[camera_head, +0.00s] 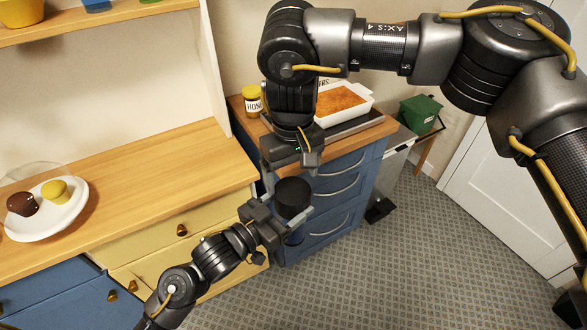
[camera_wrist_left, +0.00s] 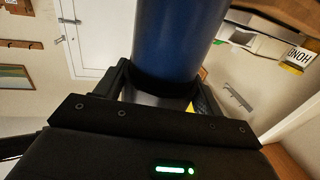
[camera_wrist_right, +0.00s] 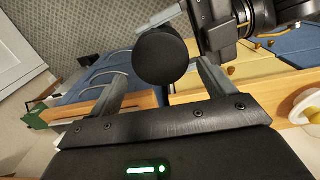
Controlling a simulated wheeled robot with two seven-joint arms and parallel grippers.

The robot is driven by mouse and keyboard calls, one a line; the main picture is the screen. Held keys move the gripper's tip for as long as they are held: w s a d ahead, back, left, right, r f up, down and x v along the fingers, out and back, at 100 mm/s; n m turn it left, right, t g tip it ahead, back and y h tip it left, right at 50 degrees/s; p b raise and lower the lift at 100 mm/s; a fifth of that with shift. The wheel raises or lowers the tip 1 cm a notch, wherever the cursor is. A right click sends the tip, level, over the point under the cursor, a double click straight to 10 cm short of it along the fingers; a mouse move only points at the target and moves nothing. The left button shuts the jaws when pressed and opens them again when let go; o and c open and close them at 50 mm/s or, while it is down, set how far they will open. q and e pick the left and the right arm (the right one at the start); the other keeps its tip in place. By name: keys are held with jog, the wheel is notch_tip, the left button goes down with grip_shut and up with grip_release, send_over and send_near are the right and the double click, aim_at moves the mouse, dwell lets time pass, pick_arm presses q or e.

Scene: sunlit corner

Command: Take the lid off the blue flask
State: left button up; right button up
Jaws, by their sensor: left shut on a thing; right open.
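The blue flask has a blue body (camera_wrist_left: 178,40) and a round black lid (camera_head: 293,192). My left gripper (camera_head: 284,222) is shut on the flask's body and holds it in the air in front of the blue drawers. In the left wrist view the body rises between the fingers, with a dark band at their level. My right gripper (camera_head: 292,172) is open just above the lid, pointing down.
A wooden counter (camera_head: 150,185) has a plate (camera_head: 70,218) with two muffins at left. A honey jar (camera_head: 252,101) and a white baking dish (camera_head: 345,117) stand on the worktop behind my grippers. A green box (camera_head: 420,113) is farther right.

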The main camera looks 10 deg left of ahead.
aim_at(293, 189)
jog(key=shift+f, duration=3.55)
jog(key=c, duration=0.8)
jog(key=n, duration=0.4)
jog(key=shift+w+d+r, duration=0.1)
jog(key=shift+w, duration=0.05)
jog(key=o, duration=1.1)
jog(key=shift+c, duration=0.2)
